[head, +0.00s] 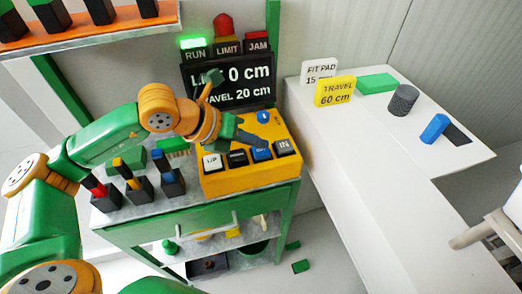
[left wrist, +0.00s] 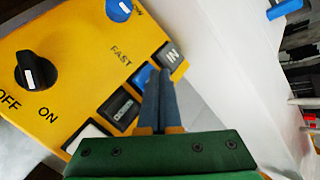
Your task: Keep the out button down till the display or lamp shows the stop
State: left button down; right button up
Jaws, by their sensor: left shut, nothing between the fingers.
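The yellow control box (head: 225,185) stands on the green bench with a row of buttons along its front. The blue out button (head: 262,155) sits between a black button (head: 238,158) and the dark IN button (head: 285,148). My left gripper (head: 262,146) is shut and empty, its fingertips at the blue button. In the left wrist view the fingers (left wrist: 160,75) cover much of the blue button (left wrist: 145,77); I cannot tell whether it is pressed. The display (head: 232,85) shows "0 cm" and "TRAVEL 20 cm", partly hidden by my arm. The RUN lamp (head: 193,43) glows green.
The LIMIT lamp (head: 228,38) and JAM lamp (head: 257,36) look unlit. A black knob (left wrist: 36,72) marked OFF and ON sits on the box. A white table (head: 345,140) at right carries signs and blocks. Small black holders (head: 140,190) stand left of the box.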

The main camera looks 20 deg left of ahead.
aim_at(257, 152)
pick_arm(q)
jog(key=shift+f+b, duration=0.55)
dwell(0.9)
jog(key=shift+r, duration=0.1)
dwell(5.4)
jog(key=shift+r+p, duration=0.6)
jog(key=shift+r, duration=0.25)
jog(key=shift+r, duration=0.1)
notch_tip(257, 152, up, 5)
jog(key=p, duration=0.4)
